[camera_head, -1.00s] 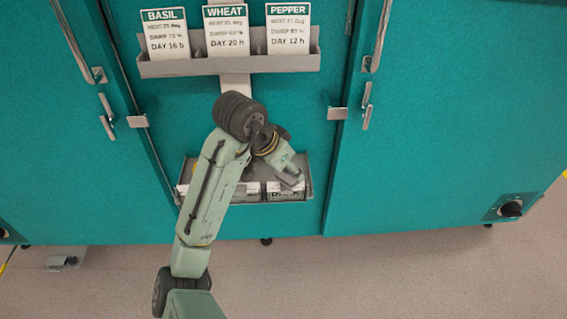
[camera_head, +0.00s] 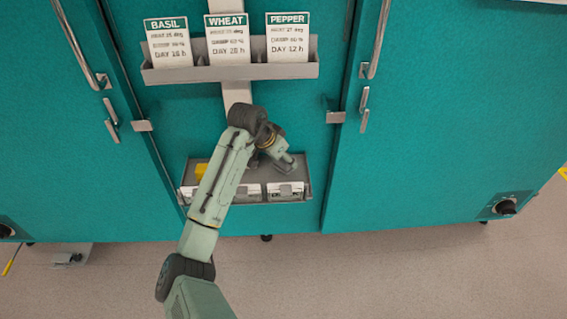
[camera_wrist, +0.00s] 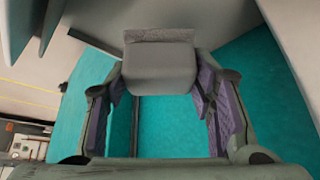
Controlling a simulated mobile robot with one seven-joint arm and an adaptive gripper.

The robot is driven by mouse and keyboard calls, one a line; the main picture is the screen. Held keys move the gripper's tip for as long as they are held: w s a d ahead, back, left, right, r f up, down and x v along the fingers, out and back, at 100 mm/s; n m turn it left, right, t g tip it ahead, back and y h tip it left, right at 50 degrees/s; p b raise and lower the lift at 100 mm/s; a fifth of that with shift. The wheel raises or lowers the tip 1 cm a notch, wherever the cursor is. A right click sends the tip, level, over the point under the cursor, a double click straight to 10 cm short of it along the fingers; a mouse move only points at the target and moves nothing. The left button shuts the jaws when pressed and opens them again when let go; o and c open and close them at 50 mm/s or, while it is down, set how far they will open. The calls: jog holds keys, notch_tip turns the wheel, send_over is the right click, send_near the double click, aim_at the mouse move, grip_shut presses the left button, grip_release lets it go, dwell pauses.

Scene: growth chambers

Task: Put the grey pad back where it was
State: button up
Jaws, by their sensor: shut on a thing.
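The grey pad (camera_wrist: 158,68) is a small grey block between the two fingertips of my gripper (camera_wrist: 160,85) in the wrist view. The purple-lined fingers stand at its left and right sides, shut on it. In the head view my gripper (camera_head: 287,163) is over the right part of the lower grey tray (camera_head: 306,178), above its right-hand label. The pad is too small and too merged with the gripper there to tell apart. My arm hides part of the tray.
White labels (camera_head: 285,191) line the lower tray's front. A yellow thing (camera_head: 201,171) sits at its left. Above is a rack (camera_head: 230,73) with the BASIL (camera_head: 168,42), WHEAT (camera_head: 228,39) and PEPPER (camera_head: 288,37) cards. Teal doors with handles (camera_head: 379,38) flank both sides.

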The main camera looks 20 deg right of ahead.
aim_at(283, 165)
notch_tip(283, 165, down, 3)
jog(key=shift+r, duration=0.1)
jog(key=shift+w+f+p, duration=0.15)
jog(key=shift+f+p, duration=0.1)
jog(key=shift+p, duration=0.45)
jog(key=shift+f, duration=0.25)
jog(key=o, duration=1)
jog(key=shift+o, duration=0.2)
jog(key=shift+r, duration=0.1)
jog(key=b+v, duration=0.2)
jog(key=v, duration=1)
jog(key=shift+b, duration=0.4)
jog(key=shift+d, duration=0.1)
